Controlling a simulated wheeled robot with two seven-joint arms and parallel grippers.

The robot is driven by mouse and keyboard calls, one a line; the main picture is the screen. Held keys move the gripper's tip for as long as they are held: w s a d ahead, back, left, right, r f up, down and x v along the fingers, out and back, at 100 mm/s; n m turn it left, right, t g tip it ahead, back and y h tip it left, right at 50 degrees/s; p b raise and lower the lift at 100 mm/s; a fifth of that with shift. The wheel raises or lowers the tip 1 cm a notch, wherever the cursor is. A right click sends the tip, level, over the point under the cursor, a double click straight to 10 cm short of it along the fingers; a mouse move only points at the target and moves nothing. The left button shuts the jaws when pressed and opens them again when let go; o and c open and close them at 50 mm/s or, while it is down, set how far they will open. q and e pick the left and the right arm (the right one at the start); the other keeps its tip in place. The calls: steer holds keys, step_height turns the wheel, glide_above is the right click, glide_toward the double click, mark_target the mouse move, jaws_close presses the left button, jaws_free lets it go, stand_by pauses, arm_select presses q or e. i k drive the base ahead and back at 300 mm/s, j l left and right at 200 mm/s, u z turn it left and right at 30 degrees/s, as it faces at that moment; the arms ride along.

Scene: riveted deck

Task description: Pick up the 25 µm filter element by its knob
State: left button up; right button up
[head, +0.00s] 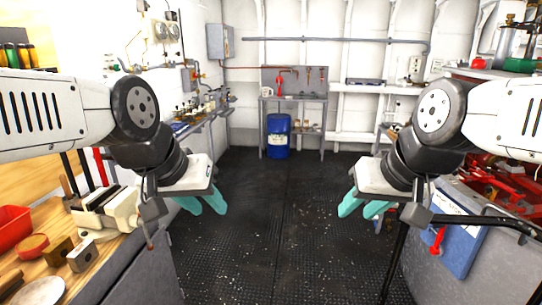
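I cannot make out a filter element with a knob or a 25 µm marking in the head view. My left gripper (205,205) hangs over the dark floor, just right of the wooden bench. Its two teal fingers are apart, with nothing seen between them. My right gripper (358,208) hangs over the floor at the right, left of the grey cabinet. Its teal fingers are also apart, with nothing seen between them. My arms hide parts of both side benches.
The wooden bench (88,270) at left carries a vise (108,212), a red bin (12,228) and small blocks. A grey cabinet with a blue panel (455,240) stands at right. A blue drum (278,135) stands by the back table (308,98). The central floor (285,230) is clear.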

mark_target(208, 103)
steer(key=i, duration=4.2)
steer(key=i+l+u, duration=0.2)
steer(key=i+u, duration=0.25)
steer(key=i, duration=0.35)
steer(key=i+l+u, duration=0.45)
steer(key=i, duration=0.3)
steer(key=i+l+u, duration=0.45)
steer(key=i+l, duration=0.2)
steer(key=i+l+u, duration=0.45)
steer(key=u, duration=0.3)
steer(key=i+l+u, duration=0.1)
steer(key=l+u, duration=0.25)
steer(key=i+l+u, duration=0.1)
steer(key=l+u, duration=0.3)
